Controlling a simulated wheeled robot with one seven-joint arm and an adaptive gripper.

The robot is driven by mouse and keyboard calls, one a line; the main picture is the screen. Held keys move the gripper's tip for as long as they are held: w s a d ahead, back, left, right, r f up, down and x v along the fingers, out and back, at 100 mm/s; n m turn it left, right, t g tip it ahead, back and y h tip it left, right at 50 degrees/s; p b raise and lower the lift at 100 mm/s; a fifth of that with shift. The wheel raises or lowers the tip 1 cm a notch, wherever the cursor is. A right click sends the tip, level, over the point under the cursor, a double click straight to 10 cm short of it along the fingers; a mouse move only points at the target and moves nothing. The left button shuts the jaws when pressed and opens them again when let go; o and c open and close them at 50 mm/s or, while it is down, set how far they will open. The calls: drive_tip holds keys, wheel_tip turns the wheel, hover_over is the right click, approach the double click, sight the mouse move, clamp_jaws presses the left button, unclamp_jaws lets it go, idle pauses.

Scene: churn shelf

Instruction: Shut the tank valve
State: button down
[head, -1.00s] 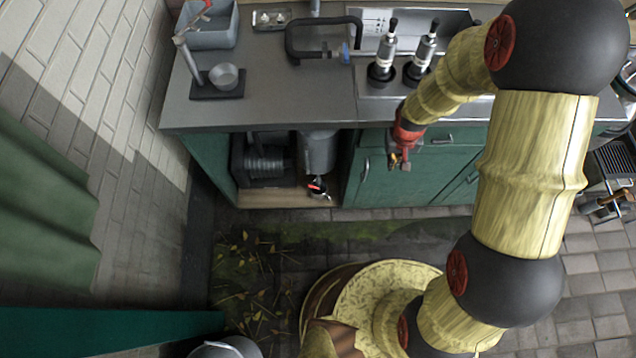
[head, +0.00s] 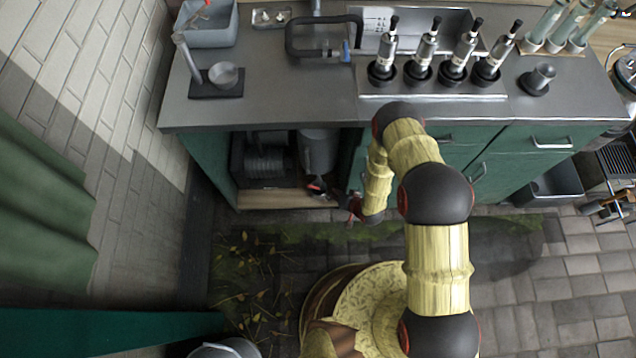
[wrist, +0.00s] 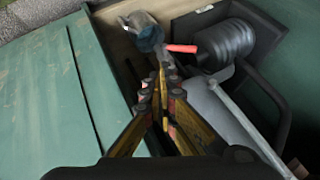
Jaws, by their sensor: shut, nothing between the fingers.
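The tank (head: 319,152) is a grey cylinder in the open bay under the counter; in the wrist view its grey side (wrist: 215,108) runs diagonally beside my fingers. The tank valve (head: 318,188) sits at its lower end, with a red lever. In the wrist view the valve body (wrist: 150,38) is dark blue-grey and the red lever (wrist: 182,48) points right. My gripper (head: 340,197) is shut and empty, just right of the valve in the head view. In the wrist view its fingertips (wrist: 161,78) lie just below the lever; I cannot tell whether they touch it.
A black unit with a ribbed coil (head: 265,160) stands left of the tank, also in the wrist view (wrist: 228,42). The bay has a wooden floor (head: 270,199). Green cabinet doors (head: 480,160) are at the right. The counter (head: 280,90) overhangs the bay.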

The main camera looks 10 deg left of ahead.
drive_tip(key=a+t+y, duration=0.1)
drive_tip(key=a+y, duration=0.1)
drive_tip(key=a, duration=0.1)
drive_tip(key=m+b, duration=0.1)
drive_tip(key=b, duration=0.3)
hover_over(318, 187)
wheel_tip(318, 187, down, 5)
drive_tip(key=shift+f, duration=0.1)
drive_tip(key=shift+s+a+t, duration=0.1)
drive_tip(key=shift+t, duration=0.2)
drive_tip(key=shift+r, duration=0.2)
drive_tip(key=shift+a+f+n+h, duration=0.15)
drive_tip(key=shift+n+h, duration=0.15)
drive_tip(key=shift+h, duration=0.2)
drive_tip(key=shift+p, duration=0.3)
